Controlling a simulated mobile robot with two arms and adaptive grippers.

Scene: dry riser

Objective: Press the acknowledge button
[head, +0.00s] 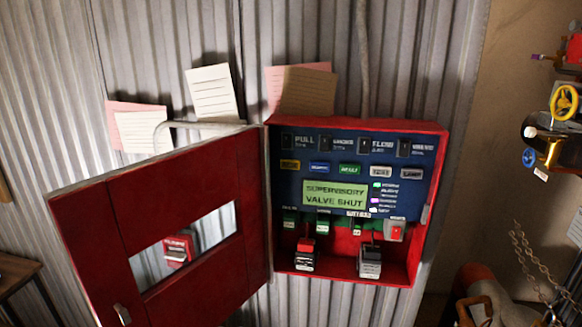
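A red alarm panel box (441,180) hangs on the corrugated wall, its red door (90,230) swung open to the left. Its blue face (290,190) holds a row of buttons: amber (290,165), blue (319,168), green (350,170) and two pale ones (381,172). Their labels are too small to read surely, so I cannot tell which is the acknowledge button. The green display (335,195) reads "SUPERVISORY VALVE SHUT". Small indicator lights (376,185) show beside it. Neither of my grippers is in view.
A red device (179,249) shows through the door window. Paper notes (212,92) are above. A yellow handwheel (564,102) and chains (530,260) are at right. A table edge (15,272) is at left.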

